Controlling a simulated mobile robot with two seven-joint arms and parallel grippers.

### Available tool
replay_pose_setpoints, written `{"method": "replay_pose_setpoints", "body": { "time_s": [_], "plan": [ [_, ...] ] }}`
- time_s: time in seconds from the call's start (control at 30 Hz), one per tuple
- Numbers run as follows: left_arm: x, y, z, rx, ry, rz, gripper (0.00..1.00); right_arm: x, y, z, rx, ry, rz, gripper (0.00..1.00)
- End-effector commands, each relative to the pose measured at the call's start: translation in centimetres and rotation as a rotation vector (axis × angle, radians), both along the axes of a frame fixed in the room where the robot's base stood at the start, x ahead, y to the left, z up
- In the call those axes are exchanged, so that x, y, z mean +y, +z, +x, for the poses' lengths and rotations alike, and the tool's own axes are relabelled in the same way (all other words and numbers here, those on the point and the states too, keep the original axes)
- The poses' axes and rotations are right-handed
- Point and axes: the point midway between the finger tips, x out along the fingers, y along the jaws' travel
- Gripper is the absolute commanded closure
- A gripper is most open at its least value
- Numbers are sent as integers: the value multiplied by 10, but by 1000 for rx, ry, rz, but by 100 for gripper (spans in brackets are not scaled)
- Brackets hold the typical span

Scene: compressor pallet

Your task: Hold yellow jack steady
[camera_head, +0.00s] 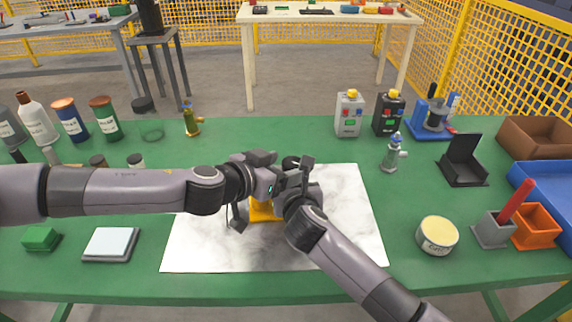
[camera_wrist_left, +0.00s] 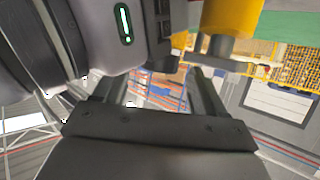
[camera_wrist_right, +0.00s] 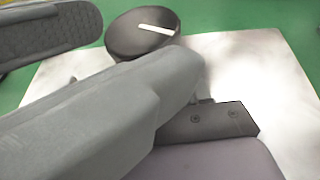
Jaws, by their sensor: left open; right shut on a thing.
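The yellow jack (camera_head: 264,212) stands on the white marble-look mat (camera_head: 345,240) in the middle of the green table. Most of it is hidden behind my arms and wrists. A yellow body (camera_wrist_left: 232,16) above a grey cylinder shows in the left wrist view, probably the jack. My left gripper (camera_wrist_left: 158,88) is open, its jaws empty, close over the jack. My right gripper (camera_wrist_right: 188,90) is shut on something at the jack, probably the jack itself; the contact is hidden. A dark disc (camera_wrist_right: 142,34) with a white bar shows beyond its fingers; I cannot tell what it is.
Bottles (camera_head: 72,120) stand at the left, with a green block (camera_head: 40,238) and a white pad (camera_head: 111,243) in front. At the right are a round tin (camera_head: 437,235), an orange bin (camera_head: 535,227) and a blue tray (camera_head: 540,190). Two control boxes (camera_head: 349,115) stand behind.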

Motion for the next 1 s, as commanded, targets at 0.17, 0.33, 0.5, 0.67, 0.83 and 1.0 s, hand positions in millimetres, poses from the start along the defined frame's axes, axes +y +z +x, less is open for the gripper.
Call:
{"method": "replay_pose_setpoints", "body": {
  "time_s": [0.17,0.33,0.5,0.67,0.83,1.0],
  "plan": [
    [-8,-4,8,-2,-1,2,29,0,1,0,-1,0,0,100],
    [-10,-6,11,-1,0,1,29,0,0,0,-1,0,0,100],
    [-10,-6,11,-1,0,1,29,0,0,0,-1,0,0,100],
    [-10,-6,11,-1,0,1,65,0,0,0,-1,0,0,100],
    [-10,-6,11,-1,0,1,85,0,0,0,-1,0,1,100],
    [-9,-7,11,1,-14,3,85,0,0,0,-1,0,0,100]
  ]
}}
